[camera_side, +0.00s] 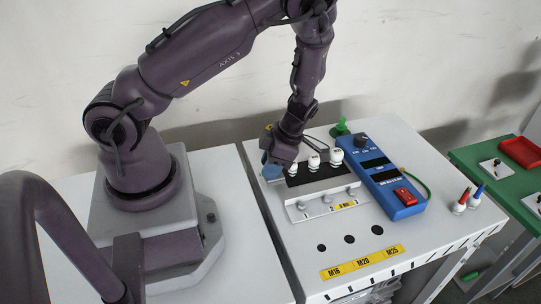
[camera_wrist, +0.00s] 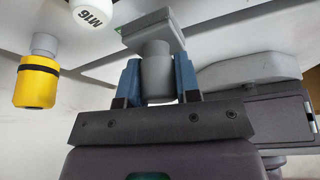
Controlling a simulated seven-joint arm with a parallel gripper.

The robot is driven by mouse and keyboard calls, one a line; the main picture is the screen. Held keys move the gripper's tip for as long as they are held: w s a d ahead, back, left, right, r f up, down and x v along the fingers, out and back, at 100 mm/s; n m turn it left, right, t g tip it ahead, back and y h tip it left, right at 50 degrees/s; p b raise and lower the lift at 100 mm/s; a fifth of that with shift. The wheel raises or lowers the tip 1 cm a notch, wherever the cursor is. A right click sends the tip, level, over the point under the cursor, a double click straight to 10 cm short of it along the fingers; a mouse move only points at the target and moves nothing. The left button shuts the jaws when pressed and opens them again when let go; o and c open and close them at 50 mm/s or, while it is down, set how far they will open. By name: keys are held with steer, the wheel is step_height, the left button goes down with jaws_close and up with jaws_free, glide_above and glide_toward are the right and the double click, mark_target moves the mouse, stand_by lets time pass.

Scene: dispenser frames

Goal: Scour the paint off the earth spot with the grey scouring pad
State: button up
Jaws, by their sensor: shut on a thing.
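My gripper (camera_wrist: 158,78) is shut on the grey round handle (camera_wrist: 156,72) of the scouring pad, its blue fingers on either side. The pad head (camera_wrist: 150,30) is a grey square block with a thin green edge, beyond the fingertips. In the side view my gripper (camera_side: 272,168) is low at the left end of a dark strip with white caps, near the table's left edge. The pad is hidden or too small to tell there. I cannot make out the earth spot or paint in either view, nor whether the pad touches a surface.
White caps (camera_side: 314,161) stand right beside my gripper, above a light grey bracket (camera_side: 325,205). A blue meter (camera_side: 385,180) with a red switch stands to the right, a green piece (camera_side: 340,128) behind.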

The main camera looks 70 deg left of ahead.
steer(key=shift+f, duration=0.55)
steer(key=shift+a+f, duration=0.2)
steer(key=shift+f, duration=0.15)
steer(key=shift+c, duration=0.3)
steer(key=shift+a+r, duration=0.15)
steer(key=shift+a, duration=0.65)
steer(key=shift+a+f, duration=0.15)
steer(key=shift+a, duration=0.45)
steer(key=shift+a+f, duration=0.15)
steer(key=shift+a, duration=0.4)
steer(key=d, duration=0.4)
steer(key=shift+d+r, duration=0.1)
step_height(320, 180, up, 2)
steer(key=shift+d+r, duration=0.1)
steer(key=shift+r, duration=2.95)
